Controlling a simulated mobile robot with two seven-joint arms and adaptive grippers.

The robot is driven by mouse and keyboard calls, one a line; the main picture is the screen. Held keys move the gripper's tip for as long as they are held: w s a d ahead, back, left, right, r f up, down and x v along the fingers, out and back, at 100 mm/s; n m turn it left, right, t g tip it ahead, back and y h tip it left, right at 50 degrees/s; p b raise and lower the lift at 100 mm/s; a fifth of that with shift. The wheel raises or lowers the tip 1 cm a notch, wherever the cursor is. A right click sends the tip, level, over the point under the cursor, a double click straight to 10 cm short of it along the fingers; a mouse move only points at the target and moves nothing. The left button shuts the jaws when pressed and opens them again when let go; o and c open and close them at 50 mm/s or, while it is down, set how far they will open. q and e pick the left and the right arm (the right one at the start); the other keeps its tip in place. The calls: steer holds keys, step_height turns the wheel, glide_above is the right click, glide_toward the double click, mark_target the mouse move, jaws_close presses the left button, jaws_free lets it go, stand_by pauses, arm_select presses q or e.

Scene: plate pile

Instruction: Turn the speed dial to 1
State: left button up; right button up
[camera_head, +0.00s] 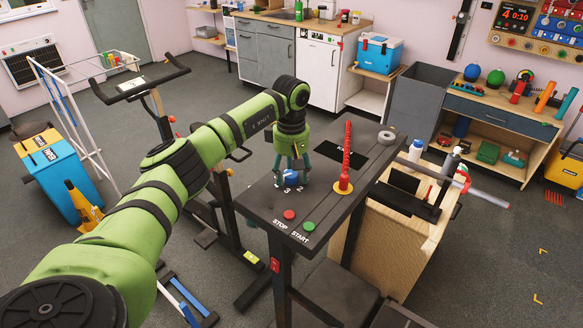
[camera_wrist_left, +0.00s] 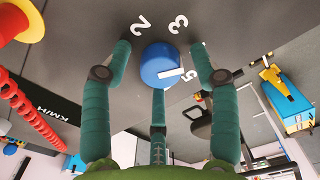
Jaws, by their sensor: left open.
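The blue speed dial (camera_head: 291,177) sits on the dark console top (camera_head: 262,199). In the left wrist view the dial (camera_wrist_left: 160,60) shows a white mark on the right part of its face, toward the right finger. The white numbers 2, 3 and 5 show around it; others are hidden. My left gripper (camera_head: 291,183) points down over the dial. In the left wrist view its three teal fingers (camera_wrist_left: 160,72) are open, spread around the dial. I cannot tell whether they touch it. My right gripper is not in view.
A red STOP button (camera_head: 289,215) and a green START button (camera_head: 309,226) lie near the console's front edge. A grey tape roll (camera_head: 386,137) lies at the far right corner.

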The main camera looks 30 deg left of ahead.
arm_select(q)
steer(key=shift+s, duration=0.1)
steer(key=c, duration=1)
steer(key=shift+c, duration=0.8)
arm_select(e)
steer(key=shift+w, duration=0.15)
